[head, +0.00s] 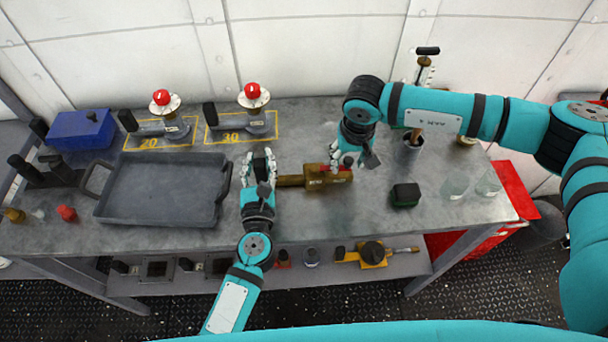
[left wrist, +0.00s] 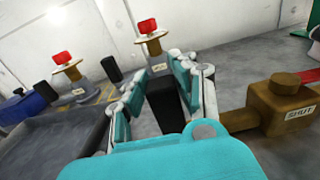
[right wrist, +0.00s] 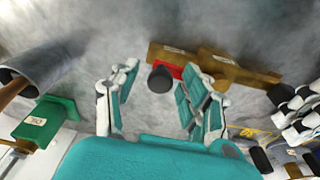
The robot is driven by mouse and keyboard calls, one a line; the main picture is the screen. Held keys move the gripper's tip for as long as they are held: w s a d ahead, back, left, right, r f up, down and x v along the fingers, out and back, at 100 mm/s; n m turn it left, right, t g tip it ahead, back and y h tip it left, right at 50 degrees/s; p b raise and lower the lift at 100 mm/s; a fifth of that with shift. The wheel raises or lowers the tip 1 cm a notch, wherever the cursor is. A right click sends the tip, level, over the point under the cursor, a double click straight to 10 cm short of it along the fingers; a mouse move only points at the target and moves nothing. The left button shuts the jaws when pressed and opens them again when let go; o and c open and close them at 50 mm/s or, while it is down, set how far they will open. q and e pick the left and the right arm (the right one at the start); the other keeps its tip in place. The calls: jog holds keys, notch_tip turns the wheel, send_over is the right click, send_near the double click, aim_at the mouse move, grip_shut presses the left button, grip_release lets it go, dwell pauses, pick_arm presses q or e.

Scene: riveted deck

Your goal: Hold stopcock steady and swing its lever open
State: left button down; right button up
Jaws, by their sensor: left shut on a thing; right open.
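The brass stopcock (head: 315,184) lies on the metal bench, its pipe running left from a blocky body. The body (left wrist: 270,112) has a tag reading SHUT in the left wrist view. My left gripper (head: 259,156) is shut on the stopcock's dark grip (left wrist: 166,108) at the left end; its fingers hide part of it. The red lever (right wrist: 170,68) lies along the body, with a black knob (right wrist: 160,79) at its end. My right gripper (right wrist: 158,82) is open, its fingers on either side of the knob with gaps showing. In the head view my right gripper (head: 347,161) partly covers the lever.
A grey tray (head: 165,157) lies left of my left gripper. Two red-topped valves (head: 253,96) stand behind on yellow-marked spots. A dark green-black block (head: 405,195), glass beakers (head: 455,186) and a metal cup (head: 411,156) stand to the right. The bench front by the stopcock is clear.

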notch_tip(320, 180, up, 17)
jog(key=s, duration=0.1)
jog(key=shift+s, duration=0.35)
dwell(0.4)
jog(key=shift+f, duration=0.1)
pick_arm(q)
jog(key=c, duration=1)
grip_release()
jog(key=shift+s, duration=0.1)
